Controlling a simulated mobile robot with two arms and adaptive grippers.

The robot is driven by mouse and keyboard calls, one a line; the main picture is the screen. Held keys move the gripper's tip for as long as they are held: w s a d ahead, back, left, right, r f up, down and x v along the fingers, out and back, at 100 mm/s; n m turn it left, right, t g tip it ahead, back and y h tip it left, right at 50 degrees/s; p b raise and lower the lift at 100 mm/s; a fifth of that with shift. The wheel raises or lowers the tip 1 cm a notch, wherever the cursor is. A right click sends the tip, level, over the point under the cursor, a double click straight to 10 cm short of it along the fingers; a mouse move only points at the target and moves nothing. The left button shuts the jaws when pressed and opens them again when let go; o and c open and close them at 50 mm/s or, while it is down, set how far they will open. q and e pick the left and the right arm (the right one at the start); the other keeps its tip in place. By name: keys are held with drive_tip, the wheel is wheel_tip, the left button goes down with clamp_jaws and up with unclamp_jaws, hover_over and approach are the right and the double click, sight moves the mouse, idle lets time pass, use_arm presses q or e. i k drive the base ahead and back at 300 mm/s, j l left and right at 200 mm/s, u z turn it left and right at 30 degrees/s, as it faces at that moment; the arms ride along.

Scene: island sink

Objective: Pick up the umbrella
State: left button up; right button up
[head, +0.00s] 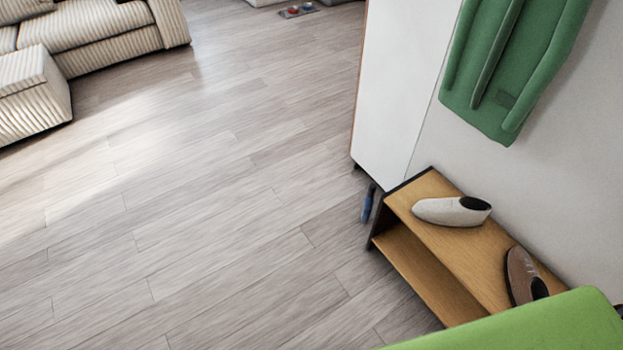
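A narrow blue object (368,203) stands upright on the floor, in the gap between the shoe bench and the tall white cabinet. It may be the folded umbrella, but it is too small and partly hidden to tell for sure. No other umbrella shows in the head view. Neither of my grippers is in view.
A wooden shoe bench (428,259) stands against the right wall, with a white shoe (440,211) and a brown shoe (519,274) on top. A white cabinet (399,85) stands behind it. A green surface (540,325) fills the lower right. The wood floor (200,210) is clear.

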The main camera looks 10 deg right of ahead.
sight(369, 201)
drive_tip(key=i+j+u, duration=0.1)
drive_tip(key=i, duration=0.7)
drive_tip(key=i+j+u, duration=0.1)
drive_tip(key=i, duration=0.7)
drive_tip(key=i+z, duration=0.25)
drive_tip(key=z, duration=0.25)
drive_tip(key=i+j+z, duration=0.25)
drive_tip(key=z, duration=0.25)
drive_tip(key=i+j+z, duration=0.2)
drive_tip(key=z, duration=0.25)
drive_tip(key=i+j+z, duration=0.15)
drive_tip(key=j+z, duration=0.35)
drive_tip(key=l, duration=0.1)
